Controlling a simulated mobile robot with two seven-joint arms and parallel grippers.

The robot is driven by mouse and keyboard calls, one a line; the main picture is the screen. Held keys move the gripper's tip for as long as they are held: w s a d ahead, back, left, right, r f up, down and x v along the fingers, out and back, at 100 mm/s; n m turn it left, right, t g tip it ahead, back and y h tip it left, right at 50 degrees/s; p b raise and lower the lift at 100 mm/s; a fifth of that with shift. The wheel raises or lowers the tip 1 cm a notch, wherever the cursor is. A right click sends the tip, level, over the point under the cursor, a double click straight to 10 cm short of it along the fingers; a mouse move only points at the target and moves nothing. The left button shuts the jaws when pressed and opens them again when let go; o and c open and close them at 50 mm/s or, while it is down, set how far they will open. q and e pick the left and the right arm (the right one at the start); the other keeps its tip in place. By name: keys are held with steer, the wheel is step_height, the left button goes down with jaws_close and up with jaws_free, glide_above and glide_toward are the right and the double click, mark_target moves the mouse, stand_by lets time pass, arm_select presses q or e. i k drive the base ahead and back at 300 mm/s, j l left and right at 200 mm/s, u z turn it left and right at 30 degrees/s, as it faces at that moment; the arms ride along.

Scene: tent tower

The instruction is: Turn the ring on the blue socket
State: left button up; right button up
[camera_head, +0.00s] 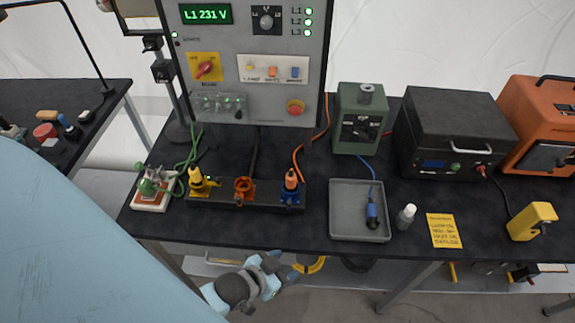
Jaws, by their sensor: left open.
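The blue socket (291,198) is the rightmost of three sockets on a black strip on the bench. An orange plug (291,180) on an orange cable stands upright in it, partly hiding the ring. The yellow socket (196,189) is at the left of the strip and the orange socket (243,189) is in the middle. My left gripper (284,266) is open and empty, low in front of the bench's front edge, below the blue socket and apart from it. My right gripper is not in view.
A grey tray (344,232) holding a blue plug (373,213) lies right of the strip, beside a white bottle (406,217). A control panel (248,62) stands behind the sockets. A green box (359,118) and black case (450,125) stand at the back right.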

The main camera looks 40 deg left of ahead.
mark_target(290, 196)
steer(key=u, duration=1)
